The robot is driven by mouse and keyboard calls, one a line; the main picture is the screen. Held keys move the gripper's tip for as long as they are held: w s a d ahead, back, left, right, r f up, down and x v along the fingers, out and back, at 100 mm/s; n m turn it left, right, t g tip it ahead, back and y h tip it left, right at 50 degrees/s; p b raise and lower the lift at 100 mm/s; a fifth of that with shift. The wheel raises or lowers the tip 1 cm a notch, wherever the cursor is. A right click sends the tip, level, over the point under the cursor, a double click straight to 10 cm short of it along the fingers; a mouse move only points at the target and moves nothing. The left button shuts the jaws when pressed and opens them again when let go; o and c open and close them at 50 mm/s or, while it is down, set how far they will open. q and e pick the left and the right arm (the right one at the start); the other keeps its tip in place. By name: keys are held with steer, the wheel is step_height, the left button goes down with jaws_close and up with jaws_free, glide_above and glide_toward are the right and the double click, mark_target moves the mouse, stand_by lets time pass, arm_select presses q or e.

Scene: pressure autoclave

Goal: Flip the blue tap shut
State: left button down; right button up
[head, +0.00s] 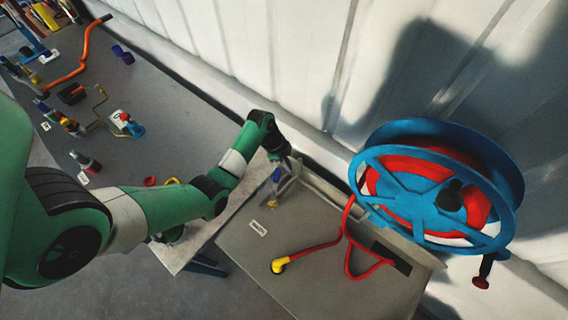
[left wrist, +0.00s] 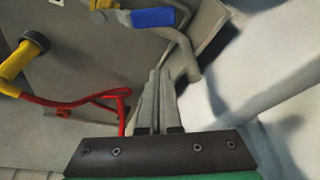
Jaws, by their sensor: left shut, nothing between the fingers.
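The blue tap handle (head: 276,175) sits on a small brass valve (head: 272,203) near the back left corner of the grey bench. In the left wrist view the blue handle (left wrist: 153,17) is a flat lever at the top, with part of the brass valve (left wrist: 100,4) beside it. My left gripper (head: 288,157) is beside the tap in the head view. In the left wrist view its fingers (left wrist: 159,75) are together and empty, pointing toward a grey pipe just past the blue handle. They look apart from the handle. My right gripper is not in view.
A blue hose reel (head: 405,190) with red hose is on the wall at right. A red hose (head: 322,245) with a yellow end (head: 279,265) lies on the bench (head: 250,255). The wall is close behind the gripper. Another table (head: 160,95) holds several tools.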

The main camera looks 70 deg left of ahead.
arm_select(q)
steer(key=b+x, duration=0.2)
steer(key=x, duration=0.4)
steer(key=shift+f, duration=0.25)
steer(key=shift+s+a, duration=0.6)
steer(key=shift+s, duration=0.35)
steer(key=shift+s+a, duration=0.4)
steer(key=shift+s, duration=0.3)
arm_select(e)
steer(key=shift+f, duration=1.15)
arm_select(q)
steer(key=shift+r, duration=0.1)
